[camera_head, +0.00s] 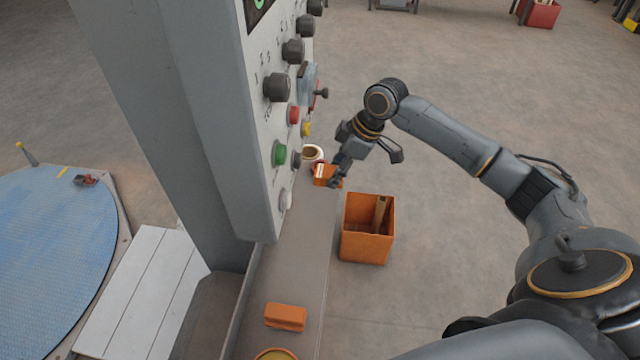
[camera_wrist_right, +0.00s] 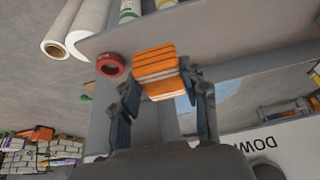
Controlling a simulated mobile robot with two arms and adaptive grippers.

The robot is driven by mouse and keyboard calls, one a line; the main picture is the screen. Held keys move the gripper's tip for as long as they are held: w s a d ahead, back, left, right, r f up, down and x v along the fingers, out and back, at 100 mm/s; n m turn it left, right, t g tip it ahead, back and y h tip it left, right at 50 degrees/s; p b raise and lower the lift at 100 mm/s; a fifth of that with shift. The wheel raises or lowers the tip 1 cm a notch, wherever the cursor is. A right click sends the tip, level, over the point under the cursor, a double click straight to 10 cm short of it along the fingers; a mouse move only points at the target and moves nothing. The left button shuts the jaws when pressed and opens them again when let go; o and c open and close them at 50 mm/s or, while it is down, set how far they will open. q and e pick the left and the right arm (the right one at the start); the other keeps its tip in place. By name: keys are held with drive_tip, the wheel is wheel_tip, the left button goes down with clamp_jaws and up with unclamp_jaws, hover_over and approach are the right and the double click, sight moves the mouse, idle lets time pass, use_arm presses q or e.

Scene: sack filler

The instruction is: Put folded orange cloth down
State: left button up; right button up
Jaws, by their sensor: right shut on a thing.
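The folded orange cloth (camera_wrist_right: 155,70) shows in the right wrist view as a layered bundle between my fingers. In the head view the cloth (camera_head: 324,175) is at the far part of the narrow grey ledge, beside the control panel. My right gripper (camera_head: 336,180) is shut on it; the gripper (camera_wrist_right: 168,100) also shows from behind in the wrist view. Whether the cloth touches the ledge is hard to tell. A second orange block-like piece (camera_head: 285,317) lies on the near part of the ledge (camera_head: 300,255). My left gripper is not in view.
A red ring (camera_wrist_right: 112,66) lies close to the cloth. The control panel (camera_head: 262,120) with knobs and buttons rises at the ledge's left. An orange bin (camera_head: 367,250) holding a wooden-looking piece stands to the right. The ledge's middle is clear.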

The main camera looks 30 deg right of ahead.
drive_tip(key=x, duration=0.4)
drive_tip(key=w+x, duration=0.1)
drive_tip(key=x, duration=0.1)
drive_tip(key=shift+a+r+p, duration=0.3)
drive_tip(key=shift+a, duration=0.05)
drive_tip(key=shift+p+x, duration=0.85)
drive_tip(key=shift+d+f, duration=0.25)
drive_tip(key=shift+f, duration=0.4)
drive_tip(key=o, duration=1)
